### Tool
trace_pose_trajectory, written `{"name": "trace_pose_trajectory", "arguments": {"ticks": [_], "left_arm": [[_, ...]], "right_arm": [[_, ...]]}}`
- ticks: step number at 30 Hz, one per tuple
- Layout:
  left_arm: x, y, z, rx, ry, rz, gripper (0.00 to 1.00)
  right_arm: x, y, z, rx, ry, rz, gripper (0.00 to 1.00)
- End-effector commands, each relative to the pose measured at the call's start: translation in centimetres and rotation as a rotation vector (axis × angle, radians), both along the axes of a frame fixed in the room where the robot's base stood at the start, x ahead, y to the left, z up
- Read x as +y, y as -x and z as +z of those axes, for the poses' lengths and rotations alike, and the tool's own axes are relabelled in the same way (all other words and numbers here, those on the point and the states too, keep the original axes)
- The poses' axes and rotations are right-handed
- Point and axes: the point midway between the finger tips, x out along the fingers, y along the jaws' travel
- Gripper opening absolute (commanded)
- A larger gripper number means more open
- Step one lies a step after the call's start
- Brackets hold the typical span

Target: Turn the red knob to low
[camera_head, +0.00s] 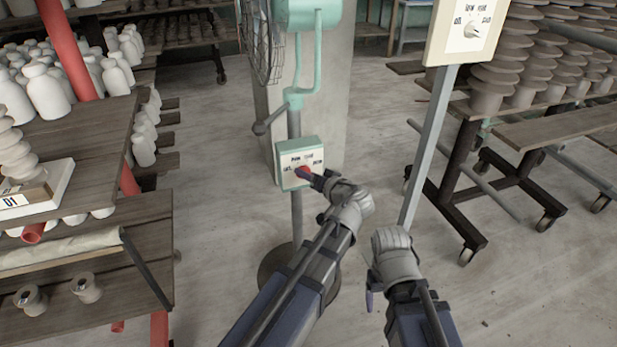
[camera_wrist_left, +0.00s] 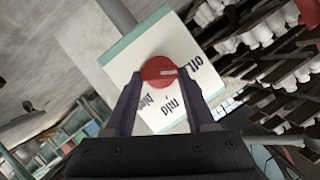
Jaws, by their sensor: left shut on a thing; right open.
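The red knob (camera_head: 303,171) sits on the white face of a green-edged control box (camera_head: 290,152) on a stand. My left gripper (camera_head: 308,172) is shut on the knob. In the left wrist view, the red knob (camera_wrist_left: 157,71) lies between the two fingertips of my left gripper (camera_wrist_left: 157,80). Its pale pointer mark faces right, toward the "OFF" label. "Mid" and part of another label show between the fingers; the "low" label is hidden there. My right gripper (camera_head: 370,288) is open and empty, lower right of the box, over the floor.
A mint-green fan (camera_head: 308,15) tops the box's stand. A second panel (camera_head: 468,32) with a pale knob stands at upper right on a grey post. Pottery shelves stand left, and a wheeled rack (camera_head: 470,190) stands right.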

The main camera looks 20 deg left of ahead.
Motion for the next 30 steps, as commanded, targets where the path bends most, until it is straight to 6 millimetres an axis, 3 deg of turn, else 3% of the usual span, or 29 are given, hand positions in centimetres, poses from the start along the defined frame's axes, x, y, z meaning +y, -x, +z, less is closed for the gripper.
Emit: {"name": "trace_pose_trajectory", "arguments": {"ticks": [15,30], "left_arm": [[-0.4,-0.3,-0.8,0.234,-0.343,0.001,0.00],[-0.5,-0.3,-0.7,0.340,-0.498,0.000,0.00]], "right_arm": [[0.1,0.0,-3.2,0.000,-0.005,0.006,0.73],[0.1,0.0,-4.5,0.000,-0.007,0.009,0.73]]}}
